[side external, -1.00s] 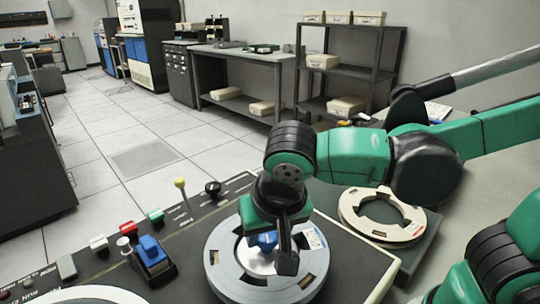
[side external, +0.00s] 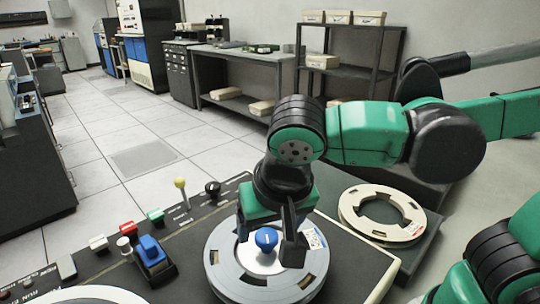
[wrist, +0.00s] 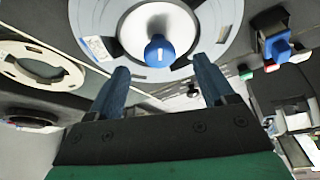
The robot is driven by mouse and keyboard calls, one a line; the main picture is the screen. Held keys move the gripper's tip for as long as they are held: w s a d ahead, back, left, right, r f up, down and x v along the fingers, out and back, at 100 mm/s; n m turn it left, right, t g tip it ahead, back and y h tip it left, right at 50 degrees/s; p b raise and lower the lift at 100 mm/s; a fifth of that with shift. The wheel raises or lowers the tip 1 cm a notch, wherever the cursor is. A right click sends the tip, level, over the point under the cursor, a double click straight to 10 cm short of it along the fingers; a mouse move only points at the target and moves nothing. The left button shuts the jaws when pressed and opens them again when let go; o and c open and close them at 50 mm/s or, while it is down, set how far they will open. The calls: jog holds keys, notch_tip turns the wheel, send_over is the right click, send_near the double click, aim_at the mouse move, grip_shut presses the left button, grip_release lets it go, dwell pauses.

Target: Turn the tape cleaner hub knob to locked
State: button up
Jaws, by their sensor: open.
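The blue hub knob (side external: 266,239) stands at the centre of a grey tape reel (side external: 225,272) on the machine top. It also shows in the wrist view (wrist: 160,50), with a white mark on its face. My gripper (side external: 268,225) is close to the knob on its far side in the side view, with one dark finger to the right of the knob. In the wrist view my gripper (wrist: 161,78) has its two fingers wide apart and empty, with the knob lying ahead between their lines. I see no contact with the knob.
A second blue switch (side external: 150,250), a yellow-tipped lever (side external: 180,184), a black knob (side external: 212,188) and small coloured buttons sit left of the reel. A loose beige reel (side external: 382,215) lies on a surface at the right.

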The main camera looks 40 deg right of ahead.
jog(key=shift+v, duration=1.5)
jog(key=shift+d+f, duration=0.1)
jog(key=w+d+f+n+t, duration=0.1)
jog(key=d, duration=0.2)
jog(key=w+d+f+n+t+y, duration=0.1)
jog(key=d+f+n, duration=0.1)
jog(key=d, duration=0.2)
jog(key=w+d+f+n+y, duration=0.1)
jog(key=d, duration=0.3)
jog(key=shift+f+n+t, duration=0.25)
jog(key=shift+n+t, duration=0.15)
jog(key=shift+w+d, duration=0.1)
jog(key=shift+d, duration=0.2)
